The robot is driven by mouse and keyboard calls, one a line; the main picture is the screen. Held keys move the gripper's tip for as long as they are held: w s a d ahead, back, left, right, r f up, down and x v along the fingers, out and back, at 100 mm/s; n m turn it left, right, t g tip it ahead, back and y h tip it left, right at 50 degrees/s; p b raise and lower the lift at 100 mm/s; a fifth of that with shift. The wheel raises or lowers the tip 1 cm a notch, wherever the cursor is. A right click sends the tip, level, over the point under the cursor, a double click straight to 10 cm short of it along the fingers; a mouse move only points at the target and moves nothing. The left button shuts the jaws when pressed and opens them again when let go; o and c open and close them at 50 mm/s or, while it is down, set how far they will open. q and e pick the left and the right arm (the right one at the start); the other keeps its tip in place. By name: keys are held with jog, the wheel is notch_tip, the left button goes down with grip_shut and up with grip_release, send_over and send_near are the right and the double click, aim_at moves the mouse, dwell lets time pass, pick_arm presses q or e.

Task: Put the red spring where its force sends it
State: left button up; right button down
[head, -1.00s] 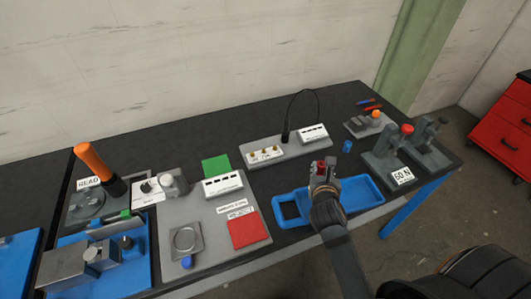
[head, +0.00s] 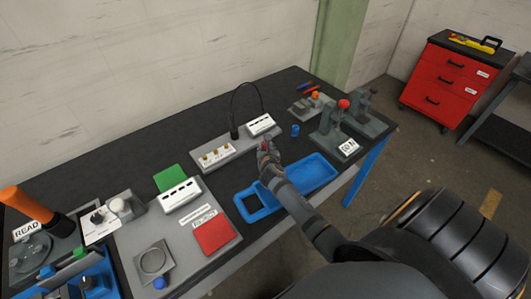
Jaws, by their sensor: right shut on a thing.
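My right gripper (head: 265,147) is above the bench, and in the picture it shows just beyond the blue tray. It is shut on a small red thing, which seems to be the red spring (head: 264,146); the fingers hide most of it. The blue tray (head: 247,212) is under my right forearm, and no spring shows in its visible part. A green square (head: 171,179) and a red square (head: 214,237) lie on the grey board (head: 187,262) to the left. My left gripper is out of view.
A grey block with a black cable (head: 235,132) stands behind the gripper. A blue cylinder (head: 295,130) stands right of it. A red-topped grey press (head: 332,121) with a force label is further right. An orange-handled device (head: 30,212) is at far left.

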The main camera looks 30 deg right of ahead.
jog(key=shift+f, duration=1.45)
jog(key=shift+f, duration=0.1)
jog(key=c, duration=1.1)
grip_release()
jog(key=shift+o, duration=0.2)
jog(key=shift+s+a+r, duration=0.1)
jog(key=shift+s+r, duration=0.1)
jog(key=v, duration=1.1)
jog(key=shift+s+a+r, duration=0.1)
jog(key=shift+s+a, duration=0.1)
jog(key=shift+a, duration=0.05)
